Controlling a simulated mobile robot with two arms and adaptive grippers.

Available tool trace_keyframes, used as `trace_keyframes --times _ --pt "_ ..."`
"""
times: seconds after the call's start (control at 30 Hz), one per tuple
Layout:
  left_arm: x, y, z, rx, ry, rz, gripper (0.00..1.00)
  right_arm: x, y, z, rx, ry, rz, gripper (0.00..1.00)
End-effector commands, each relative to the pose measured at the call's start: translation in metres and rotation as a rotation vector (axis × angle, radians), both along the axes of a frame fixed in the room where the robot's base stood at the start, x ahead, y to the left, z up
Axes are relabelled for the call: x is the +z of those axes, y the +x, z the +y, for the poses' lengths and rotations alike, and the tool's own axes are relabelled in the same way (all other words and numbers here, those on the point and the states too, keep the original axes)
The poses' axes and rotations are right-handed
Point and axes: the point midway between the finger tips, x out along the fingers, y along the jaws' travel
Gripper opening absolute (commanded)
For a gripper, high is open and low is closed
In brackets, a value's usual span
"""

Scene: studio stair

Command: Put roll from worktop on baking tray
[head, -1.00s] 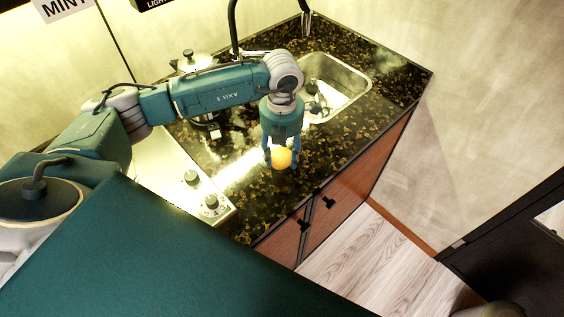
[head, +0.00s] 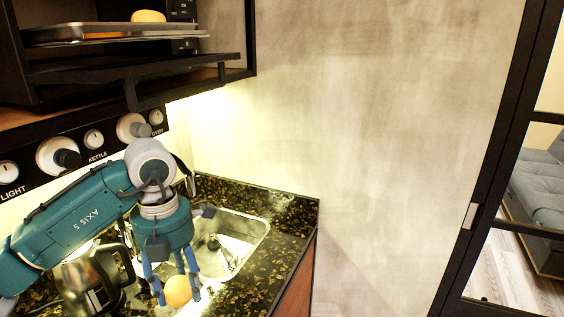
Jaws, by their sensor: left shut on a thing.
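My left gripper (head: 177,280) is shut on a round yellow-orange roll (head: 178,292). It holds the roll low in the head view, in front of the worktop (head: 252,288); the gap between roll and worktop cannot be told. The metal baking tray (head: 85,33) is at the upper left, sticking out of the open oven above the worktop. Another yellow roll (head: 148,16) lies on the tray. My right gripper is not in view.
The oven's dark door (head: 150,68) hangs open below the tray, with a handle at its front. Under it is a panel of knobs (head: 60,156). A kettle (head: 92,285) stands left of the gripper, and a sink (head: 238,235) lies behind it.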

Motion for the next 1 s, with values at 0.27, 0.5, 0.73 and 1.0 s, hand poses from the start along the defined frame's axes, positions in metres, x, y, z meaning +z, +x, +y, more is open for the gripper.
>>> trace_keyframes --times 0.27,0.5,0.73,1.0 --pt "-0.014 -0.017 -0.013 -0.599 0.02 -0.018 0.22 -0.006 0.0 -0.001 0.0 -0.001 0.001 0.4" --pt "-0.03 -0.04 -0.025 -1.215 0.038 -0.017 0.22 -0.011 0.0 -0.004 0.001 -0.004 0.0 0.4" --pt "-0.045 -0.065 -0.036 -1.804 0.044 -0.007 0.22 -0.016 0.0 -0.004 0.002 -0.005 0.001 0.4" --pt "-0.063 -0.098 -0.046 -2.46 0.03 0.004 0.22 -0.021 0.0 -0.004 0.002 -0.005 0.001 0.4"
